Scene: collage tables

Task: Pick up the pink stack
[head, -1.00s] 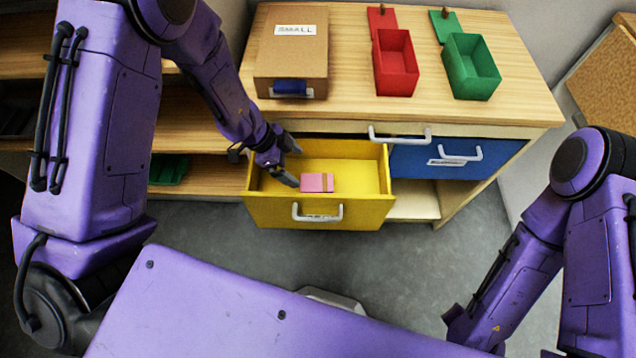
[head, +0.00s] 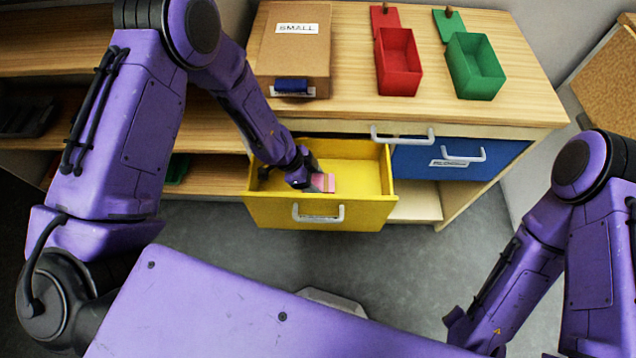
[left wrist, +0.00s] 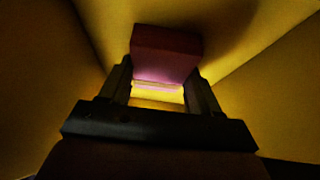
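The pink stack (head: 322,183) is a small pink block with a tan band, lying in the open yellow drawer (head: 345,212). My left gripper (head: 312,181) reaches down into the drawer at the stack and hides its left part. In the left wrist view, the two dark fingers (left wrist: 161,84) stand apart, one on each side of the near part of the pink stack (left wrist: 166,50). The view is dark, and I cannot tell whether the fingers press on it. The stack still appears low in the drawer. My right arm is at the right; its gripper is hidden.
The yellow drawer's walls stand close around my left gripper. On the tabletop (head: 350,105) are a cardboard box labelled SMALL (head: 293,55), a red box (head: 398,62) and a green box (head: 474,66). A blue drawer (head: 440,160) at the right is shut.

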